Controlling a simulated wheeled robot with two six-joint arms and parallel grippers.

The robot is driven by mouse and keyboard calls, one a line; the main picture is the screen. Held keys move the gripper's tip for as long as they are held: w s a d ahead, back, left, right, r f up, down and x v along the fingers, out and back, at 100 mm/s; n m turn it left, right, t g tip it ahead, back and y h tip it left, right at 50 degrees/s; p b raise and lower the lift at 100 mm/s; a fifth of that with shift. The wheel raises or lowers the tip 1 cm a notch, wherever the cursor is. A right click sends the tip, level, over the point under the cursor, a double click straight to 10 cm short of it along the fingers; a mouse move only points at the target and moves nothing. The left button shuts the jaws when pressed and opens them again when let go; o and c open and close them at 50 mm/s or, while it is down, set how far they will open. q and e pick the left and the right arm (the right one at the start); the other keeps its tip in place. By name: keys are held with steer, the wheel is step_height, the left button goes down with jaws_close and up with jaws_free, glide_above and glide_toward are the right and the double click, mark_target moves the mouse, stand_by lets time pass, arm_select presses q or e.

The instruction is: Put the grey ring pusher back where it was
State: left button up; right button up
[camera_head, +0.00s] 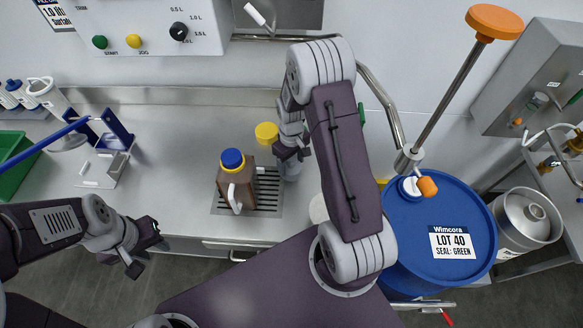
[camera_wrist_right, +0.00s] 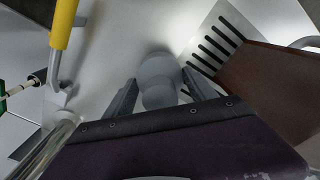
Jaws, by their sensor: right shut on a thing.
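The grey ring pusher (camera_wrist_right: 158,72) is a rounded grey piece between the fingers of my right gripper (camera_wrist_right: 160,92) in the right wrist view. In the head view, the pusher (camera_head: 292,171) shows partly below my right gripper (camera_head: 287,155), beside the brown jug. My right gripper is shut on it. I cannot tell whether the pusher touches the counter. My left gripper (camera_head: 146,248) is open and empty, in front of the counter's front edge at the left.
A brown jug (camera_head: 238,185) with a blue cap stands on a slotted drain (camera_head: 268,192), just left of the pusher. A yellow-topped item (camera_head: 266,132) is behind it. A blue drum (camera_head: 440,245) stands at the right. The counter left of the jug (camera_head: 175,165) is clear.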

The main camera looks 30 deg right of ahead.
mark_target(291, 168)
steer(key=shift+f, duration=1.55)
steer(key=shift+f, duration=0.1)
steer(key=o, duration=1.5)
step_height(291, 168, up, 12)
steer(key=shift+r+p, duration=0.2)
steer(key=shift+p, duration=0.25)
steer(key=s+a+r+m, duration=0.1)
steer(key=s+a, duration=0.1)
steer(key=s, duration=0.2)
steer(key=s+a+r+m, duration=0.1)
steer(key=s+a, duration=0.2)
steer(key=s, duration=0.1)
steer(key=s+a+r+t, duration=0.1)
steer(key=s+a, duration=0.1)
steer(key=s, duration=0.2)
steer(key=shift+s+a+m, duration=0.3)
steer(key=shift+s+m, duration=0.05)
steer(key=shift+m, duration=0.05)
